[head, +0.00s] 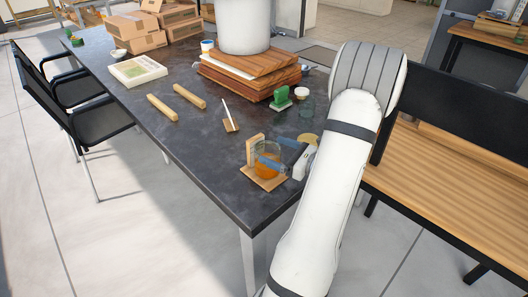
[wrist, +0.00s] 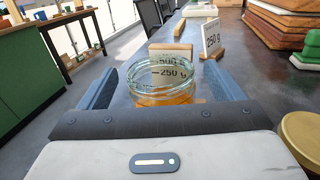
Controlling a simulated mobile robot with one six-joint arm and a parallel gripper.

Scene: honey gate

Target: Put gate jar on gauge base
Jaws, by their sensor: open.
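The gate jar (head: 266,170), clear glass with orange honey low inside, appears to stand upright on the gauge base (head: 264,184), a small wooden board near the table's front corner. An upright wooden gauge piece (head: 252,148) rises behind the jar. In the wrist view the jar (wrist: 160,88) is open-topped, and 500 g and 250 g marks on the gauge plate (wrist: 170,66) show behind and through it. My gripper (head: 278,158) is open, its blue-grey fingers on either side of the jar. In the wrist view, gaps show between the fingers and the jar. The jar's underside is hidden there.
A round golden lid (wrist: 303,138) lies right of my gripper. A card marked 250 g (wrist: 211,37) stands beyond the gauge. A green-handled object (head: 282,97) and a glass jar (head: 307,107) stand near stacked wooden boards (head: 250,75). Two wooden rods (head: 190,96) lie farther left.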

